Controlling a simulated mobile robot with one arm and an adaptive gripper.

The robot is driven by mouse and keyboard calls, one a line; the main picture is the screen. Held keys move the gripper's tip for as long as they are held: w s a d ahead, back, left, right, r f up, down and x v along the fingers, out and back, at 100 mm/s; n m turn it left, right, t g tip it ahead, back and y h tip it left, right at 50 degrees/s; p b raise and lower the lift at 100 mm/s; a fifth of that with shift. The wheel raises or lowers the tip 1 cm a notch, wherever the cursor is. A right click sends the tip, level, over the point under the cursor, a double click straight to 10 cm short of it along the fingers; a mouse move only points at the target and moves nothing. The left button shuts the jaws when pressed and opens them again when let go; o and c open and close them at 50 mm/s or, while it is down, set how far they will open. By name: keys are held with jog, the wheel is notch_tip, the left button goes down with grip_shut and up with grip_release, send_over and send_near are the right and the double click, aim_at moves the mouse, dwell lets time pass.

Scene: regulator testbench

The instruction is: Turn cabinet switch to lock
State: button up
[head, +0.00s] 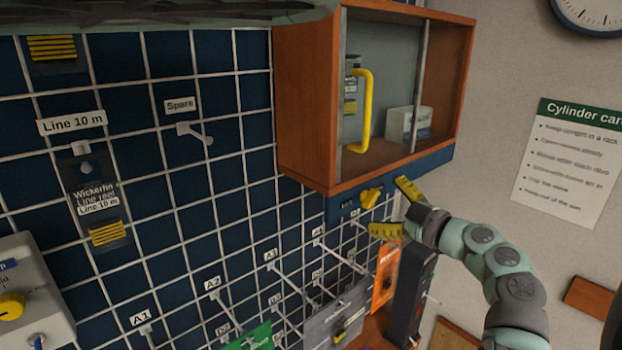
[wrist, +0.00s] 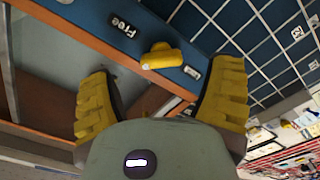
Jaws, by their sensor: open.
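The cabinet switch is a yellow knob (head: 371,197) on the blue strip (head: 345,207) below the wooden cabinet (head: 308,110). In the wrist view the knob (wrist: 162,56) lies between and beyond my fingers, with a "Free" label (wrist: 124,28) on one side and another small label (wrist: 192,72), too small to read, on the other. My gripper (head: 397,210) is open and empty, its yellow fingers just in front of the switch on either side of it. They appear apart from the knob. The cabinet's glass door with a yellow handle (head: 362,110) looks closed.
A blue pegboard grid (head: 230,150) with labelled hooks fills the left. A poster (head: 570,160) is on the right wall.

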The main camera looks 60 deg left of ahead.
aim_at(375, 201)
jog(key=shift+s+a+r+p, duration=0.1)
jog(key=shift+s+a+p, duration=0.05)
jog(key=shift+a, duration=0.25)
jog(key=shift+s+a+r+p, duration=0.1)
jog(key=shift+s+a+p, duration=0.05)
jog(key=shift+a, duration=0.25)
jog(key=shift+a+f+p, duration=0.15)
jog(key=shift+a+p, duration=0.05)
jog(key=shift+a, duration=0.4)
jog(key=shift+a+f+p, duration=0.15)
jog(key=shift+a+p, duration=0.05)
jog(key=shift+a, duration=0.35)
jog(key=shift+o, duration=0.2)
jog(key=c, duration=1.2)
jog(key=shift+c, duration=0.2)
